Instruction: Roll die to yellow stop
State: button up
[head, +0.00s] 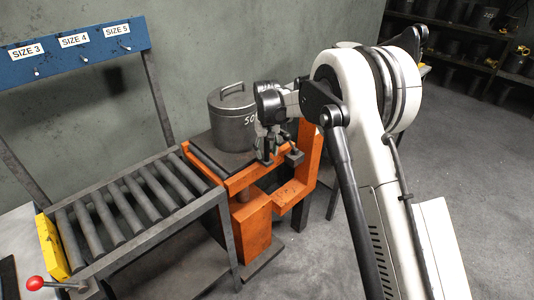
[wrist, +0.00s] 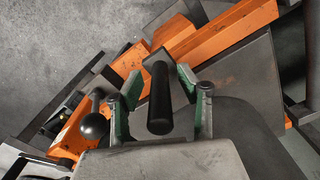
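The die (head: 232,125) is a dark grey cylinder with a top handle and a white number, upright on the orange lift table (head: 240,182). The yellow stop (head: 52,248) stands at the far left end of the roller conveyor (head: 125,215), apart from the die. My gripper (head: 265,158) is just right of the die, over the table's front edge. In the wrist view my gripper (wrist: 161,105) has green-padded fingers, spread either side of a black handle (wrist: 160,98) with gaps visible. Whether the handle's far side is touched is hidden.
A dark ball knob (wrist: 94,126) lies beside the left finger. A red-knobbed lever (head: 36,283) is at the conveyor's near left corner. A blue size rack (head: 80,58) stands behind the conveyor. The rollers are empty. Shelves (head: 455,45) stand at the back right.

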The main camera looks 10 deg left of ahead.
jog(key=shift+f, duration=0.5)
grip_shut()
